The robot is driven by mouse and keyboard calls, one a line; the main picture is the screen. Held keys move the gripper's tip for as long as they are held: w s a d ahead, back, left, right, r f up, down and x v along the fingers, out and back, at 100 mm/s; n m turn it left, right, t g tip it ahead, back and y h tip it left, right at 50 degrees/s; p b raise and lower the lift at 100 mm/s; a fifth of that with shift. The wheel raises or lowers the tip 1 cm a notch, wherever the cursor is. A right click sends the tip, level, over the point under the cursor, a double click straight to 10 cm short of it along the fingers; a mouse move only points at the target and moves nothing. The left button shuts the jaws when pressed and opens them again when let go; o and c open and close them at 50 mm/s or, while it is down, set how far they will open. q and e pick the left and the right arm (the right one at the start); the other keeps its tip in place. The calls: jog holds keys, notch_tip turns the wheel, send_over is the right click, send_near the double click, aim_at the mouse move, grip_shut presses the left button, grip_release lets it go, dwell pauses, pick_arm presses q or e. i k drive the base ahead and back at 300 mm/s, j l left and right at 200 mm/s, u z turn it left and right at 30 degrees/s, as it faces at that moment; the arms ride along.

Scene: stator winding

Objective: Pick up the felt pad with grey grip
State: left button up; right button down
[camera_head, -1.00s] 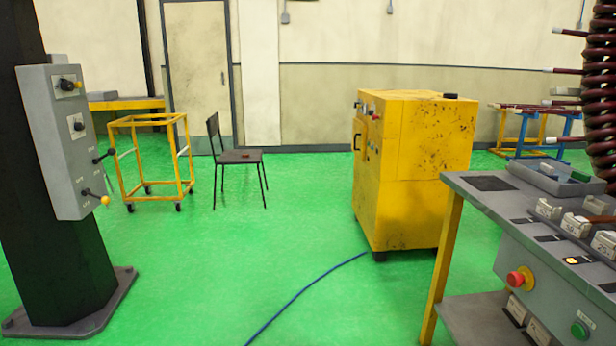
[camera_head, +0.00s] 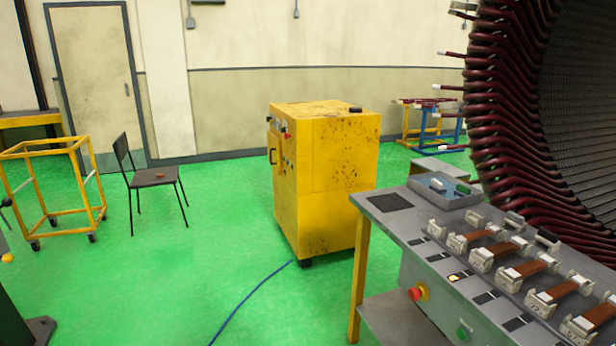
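No felt pad with a grey grip can be told for certain at this size. A grey workbench (camera_head: 388,228) at the right carries a shallow grey tray (camera_head: 458,203) with small dark, blue and green items in it; I cannot tell what they are. Several pale holders with brown strips (camera_head: 535,268) stand in a row along the bench. A small grey piece (camera_head: 514,220) and a dark piece (camera_head: 547,238) sit behind them, too small to name. Neither of my grippers is in view.
A large stator (camera_head: 508,120) with dark red coils rises behind the bench. A yellow cabinet (camera_head: 325,175) stands left of the bench, with a black item on top. A chair (camera_head: 155,178) and yellow trolley (camera_head: 55,190) stand left. A blue hose (camera_head: 245,300) crosses the green floor.

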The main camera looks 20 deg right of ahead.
aim_at(513, 218)
jog(key=z, duration=1.7)
